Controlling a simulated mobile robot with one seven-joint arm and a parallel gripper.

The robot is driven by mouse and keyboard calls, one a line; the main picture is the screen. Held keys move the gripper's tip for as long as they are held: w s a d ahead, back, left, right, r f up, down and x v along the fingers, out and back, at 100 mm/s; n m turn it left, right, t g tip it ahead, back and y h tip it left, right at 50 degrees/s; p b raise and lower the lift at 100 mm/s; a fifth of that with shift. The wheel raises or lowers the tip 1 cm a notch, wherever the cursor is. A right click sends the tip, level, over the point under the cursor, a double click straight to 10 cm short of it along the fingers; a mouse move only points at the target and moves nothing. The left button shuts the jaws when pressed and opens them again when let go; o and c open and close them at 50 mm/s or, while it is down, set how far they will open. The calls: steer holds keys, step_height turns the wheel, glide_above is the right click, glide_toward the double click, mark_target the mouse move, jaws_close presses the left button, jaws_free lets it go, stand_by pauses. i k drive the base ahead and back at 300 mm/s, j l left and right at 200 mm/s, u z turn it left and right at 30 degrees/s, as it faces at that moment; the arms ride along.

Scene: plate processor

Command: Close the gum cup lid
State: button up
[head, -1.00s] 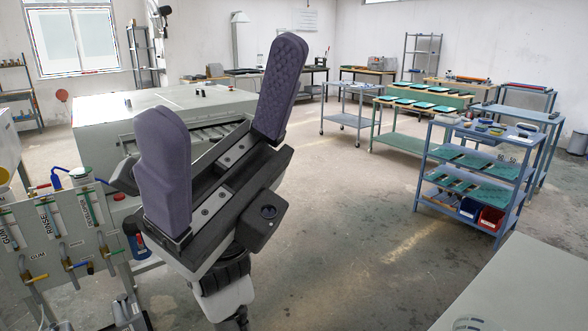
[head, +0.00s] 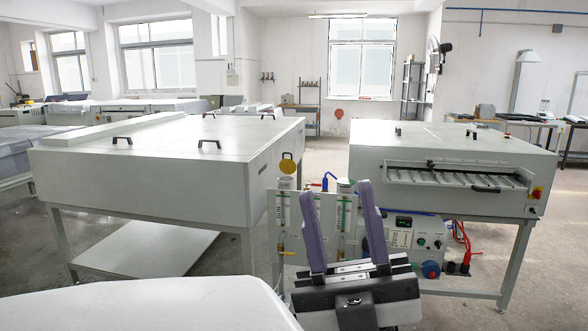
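A yellow round lid (head: 288,163) stands raised on edge above the left cup (head: 286,183), which sits on top of the grey panel (head: 318,222) with tubes.
A large grey machine (head: 165,160) stands on legs to the left of the panel. Another machine (head: 450,165) with a slotted roller opening stands to the right. A control box (head: 415,235) with hoses sits below it. A pale surface (head: 140,305) fills the lower left.

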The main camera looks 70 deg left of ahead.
mark_target(288, 167)
steer(key=u, duration=2.05)
steer(key=i+j, duration=0.15)
steer(key=i, duration=0.35)
steer(key=i+j+z, duration=0.1)
steer(key=i, duration=0.4)
steer(key=i+j, duration=0.2)
steer(key=i, duration=0.3)
steer(key=i+j+z, duration=0.1)
steer(key=i, duration=0.4)
steer(key=i+j, duration=0.35)
steer(key=i, duration=0.15)
